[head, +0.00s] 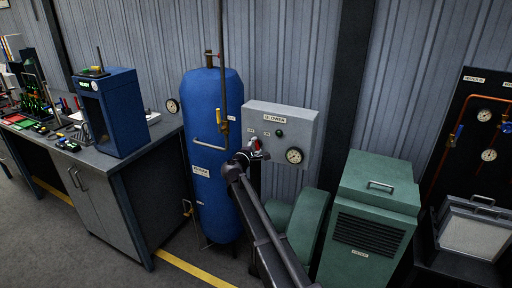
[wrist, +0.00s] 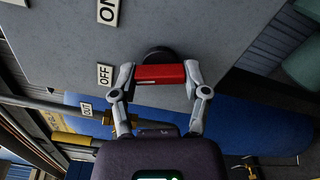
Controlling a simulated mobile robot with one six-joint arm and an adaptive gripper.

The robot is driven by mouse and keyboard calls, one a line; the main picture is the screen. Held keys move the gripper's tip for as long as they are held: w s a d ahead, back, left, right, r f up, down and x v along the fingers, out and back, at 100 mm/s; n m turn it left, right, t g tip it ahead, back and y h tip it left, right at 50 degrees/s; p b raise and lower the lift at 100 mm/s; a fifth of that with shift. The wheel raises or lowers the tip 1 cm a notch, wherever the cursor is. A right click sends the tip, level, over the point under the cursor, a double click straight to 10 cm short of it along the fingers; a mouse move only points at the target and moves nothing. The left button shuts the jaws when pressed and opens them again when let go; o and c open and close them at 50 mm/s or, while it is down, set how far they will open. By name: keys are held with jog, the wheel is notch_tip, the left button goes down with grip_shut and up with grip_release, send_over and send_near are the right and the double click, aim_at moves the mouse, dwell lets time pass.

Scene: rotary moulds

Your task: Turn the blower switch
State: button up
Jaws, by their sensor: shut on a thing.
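The blower panel (head: 301,118) is a grey box on the wall with a BLOWER label, a round gauge and small labels. In the wrist view, the panel (wrist: 205,30) fills the upper part. The blower switch (wrist: 160,74) has a red handle on a dark round base, close to the OFF label (wrist: 105,75); the ON label (wrist: 108,11) is farther up. My gripper (wrist: 160,84) has its two fingers shut on the ends of the red handle. In the head view, my gripper (head: 254,150) is at the panel's lower left and mostly hides the switch.
A blue tank (head: 213,155) with a pipe and a yellow valve stands left of the panel. A workbench (head: 110,170) with a blue machine is at the left.

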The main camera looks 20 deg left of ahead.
jog(key=m, duration=0.6)
jog(key=shift+r, duration=0.1)
jog(key=m, duration=0.6)
jog(key=shift+w, duration=0.1)
dwell(0.4)
jog(key=o, duration=1.2)
jog(key=shift+c, duration=0.2)
jog(key=s, duration=1.2)
jog(key=shift+a, duration=0.45)
jog(key=shift+d, duration=0.1)
